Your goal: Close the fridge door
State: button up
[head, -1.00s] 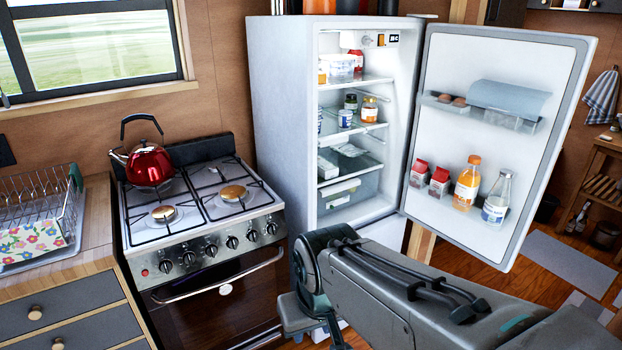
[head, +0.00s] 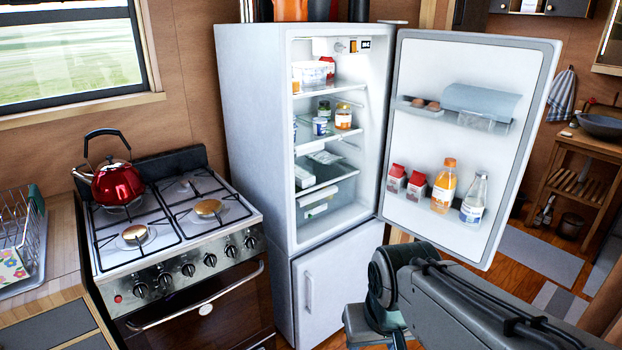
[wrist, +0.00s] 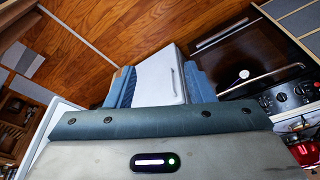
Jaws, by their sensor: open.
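The white fridge (head: 255,140) stands behind the stove's right side, its upper compartment open to view. Its upper door (head: 468,150) is swung wide open to the right, with its shelved inner face toward me. The lower door (head: 335,285) is shut and has a vertical handle.
The stove (head: 185,265) with a red kettle (head: 112,183) stands left of the fridge. The open door holds cartons, bottles and eggs. A wooden shelf unit (head: 575,180) stands at the far right. Wooden floor and a grey mat (head: 540,255) lie beyond the door.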

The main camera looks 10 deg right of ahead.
aim_at(426, 61)
jog(key=z, duration=0.45)
jog(key=k, duration=0.6)
jog(key=z, duration=1.3)
jog(key=i, duration=1.6)
jog(key=u, duration=0.85)
jog(key=i, duration=0.6)
jog(key=u, duration=0.65)
